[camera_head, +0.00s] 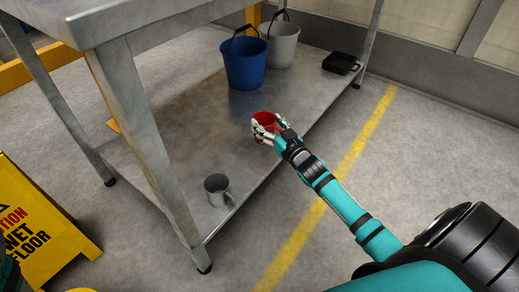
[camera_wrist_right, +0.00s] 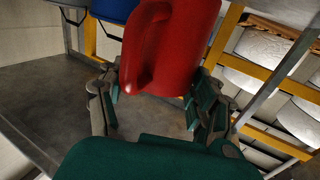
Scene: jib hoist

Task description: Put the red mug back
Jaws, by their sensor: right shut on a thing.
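The red mug (camera_head: 264,119) is between the fingers of my right gripper (camera_head: 267,132), over the lower metal shelf (camera_head: 190,130) of the table. In the right wrist view the red mug (camera_wrist_right: 170,45) fills the upper middle, its handle facing the camera. The fingers of my right gripper (camera_wrist_right: 155,100) are closed on its two sides. I cannot tell whether the mug's base touches the shelf. My left gripper is not in view.
A grey metal mug (camera_head: 218,190) stands near the shelf's front corner. A blue bucket (camera_head: 244,62), a grey bucket (camera_head: 281,43) and a black case (camera_head: 341,63) are farther back. The table top (camera_head: 110,20) overhangs the left part. A yellow wet-floor sign (camera_head: 35,230) stands at lower left.

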